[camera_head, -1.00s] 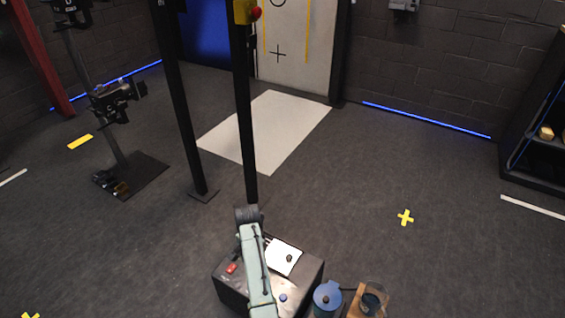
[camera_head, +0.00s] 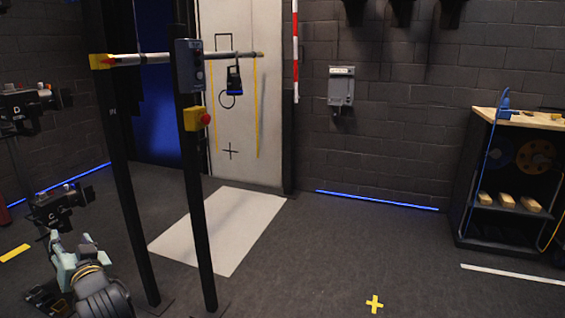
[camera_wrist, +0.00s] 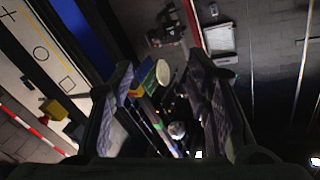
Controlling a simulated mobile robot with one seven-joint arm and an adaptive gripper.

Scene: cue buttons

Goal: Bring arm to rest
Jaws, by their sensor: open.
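My gripper (camera_wrist: 160,105) shows in the wrist view with its two fingers spread apart. No object is clearly held between them. A pale round thing (camera_wrist: 163,72) beside a yellow and blue piece appears between the fingers, and I cannot tell how far beyond them it is. My arm (camera_head: 88,278), pale green and dark, rises at the lower left of the head view, close to a black post. The fingers cannot be made out in the head view.
A yellow box with red button (camera_head: 197,118) is on the right post. Camera-like devices (camera_head: 62,205) stand at left. A shelf (camera_head: 510,190) stands right. The middle floor is clear.

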